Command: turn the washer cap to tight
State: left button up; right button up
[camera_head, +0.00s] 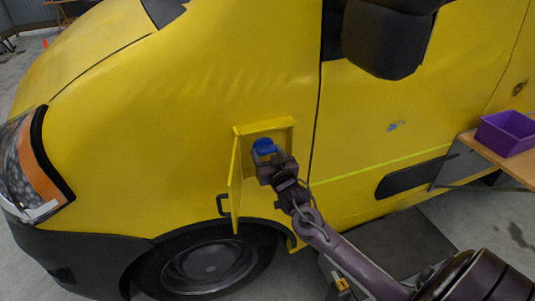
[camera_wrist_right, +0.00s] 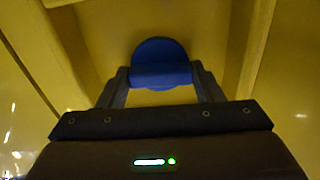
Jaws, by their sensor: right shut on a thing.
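The washer cap is a round blue cap (camera_head: 264,143) inside a small open recess in the side of the yellow van. In the right wrist view the blue cap (camera_wrist_right: 160,52) shows a raised grip bar across it. My right gripper (camera_head: 266,153) reaches into the recess. In the wrist view the fingers of the right gripper (camera_wrist_right: 161,76) are closed on both ends of the bar. The bar lies level across that view. The recess's yellow flap door (camera_head: 235,185) hangs open on the left. My left gripper is not in view.
The yellow van (camera_head: 200,80) fills most of the head view. Its dark mirror (camera_head: 385,40) juts out above right. A purple bin (camera_head: 506,133) stands on a wooden table (camera_head: 490,157) at right. The front wheel (camera_head: 210,265) is below the recess.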

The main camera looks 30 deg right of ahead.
jog(key=m+p, duration=0.1)
jog(key=m, duration=0.3)
jog(key=shift+m, duration=0.3)
jog(key=m+p, duration=0.1)
jog(key=m, duration=0.3)
jog(key=m+p, duration=0.1)
jog(key=m, duration=0.4)
jog(key=shift+r, duration=0.1)
jog(key=shift+m+p, duration=0.65)
jog(key=shift+m, duration=1.25)
jog(key=o, duration=1)
jog(key=shift+a, duration=0.1)
